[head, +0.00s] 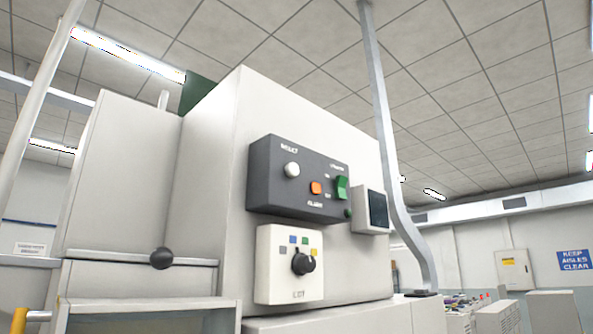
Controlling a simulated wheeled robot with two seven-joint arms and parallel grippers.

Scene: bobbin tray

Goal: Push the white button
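The white button (292,170) is a round knob at the upper left of a dark grey control box (270,190). The box is fixed to the face of a large pale machine cabinet. Lettering stands above the button, but it is small and hard to read. Nothing covers or touches the button. Neither of my grippers shows in the head view.
The grey box also carries an orange button (316,188) and a green switch (342,187). Below is a white panel (275,240) with a black dial (303,263). A small screen (378,208) is at right. A grey pipe (384,130) rises beside the cabinet.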

